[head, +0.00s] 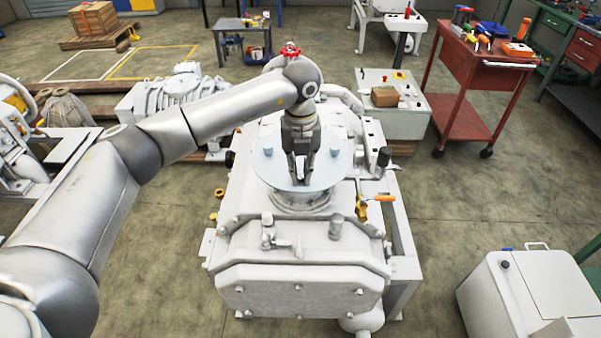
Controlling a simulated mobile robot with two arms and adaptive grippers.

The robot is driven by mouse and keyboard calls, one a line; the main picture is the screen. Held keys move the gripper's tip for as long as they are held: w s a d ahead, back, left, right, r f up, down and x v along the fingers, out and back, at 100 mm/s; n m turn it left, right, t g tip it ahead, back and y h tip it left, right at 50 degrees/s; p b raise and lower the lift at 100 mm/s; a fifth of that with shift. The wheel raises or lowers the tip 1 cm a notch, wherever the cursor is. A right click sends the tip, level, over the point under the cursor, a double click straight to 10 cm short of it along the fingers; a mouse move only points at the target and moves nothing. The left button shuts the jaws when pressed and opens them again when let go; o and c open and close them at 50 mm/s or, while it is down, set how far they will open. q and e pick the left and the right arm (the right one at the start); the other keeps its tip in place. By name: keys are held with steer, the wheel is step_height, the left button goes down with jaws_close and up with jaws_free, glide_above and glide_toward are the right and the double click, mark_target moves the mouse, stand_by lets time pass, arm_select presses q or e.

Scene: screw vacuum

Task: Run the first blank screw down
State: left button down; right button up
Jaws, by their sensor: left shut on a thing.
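The blank (262,170) is a pale round disc lying flat on the port on top of the large white vacuum pump (285,252). My right gripper is not in view.
An orange-handled valve (378,199) and a dark knob (384,157) stand at the pump's right side. A red tool cart (470,90) is at the back right. A white cabinet (530,295) stands at the front right. The floor between pump and cart is clear.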

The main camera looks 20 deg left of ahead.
arm_select(q)
steer(key=m+b, duration=0.3)
steer(key=m, duration=0.2)
steer(key=shift+f+m+b, duration=0.1)
steer(key=shift+m+b, duration=0.2)
steer(key=shift+b, duration=0.05)
steer(key=m+b, duration=0.2)
steer(key=m, duration=0.3)
steer(key=shift+w+b, duration=0.1)
steer(key=shift+b, duration=0.2)
steer(key=m+b, duration=0.1)
steer(key=m, duration=0.4)
steer(key=shift+m+b, duration=0.3)
steer(key=shift+m, duration=0.1)
steer(key=m, duration=0.5)
steer(key=shift+r+b, duration=0.2)
steer(key=shift+b, duration=0.2)
steer(key=shift+m, duration=0.4)
steer(key=c, duration=1.4)
jaws_free()
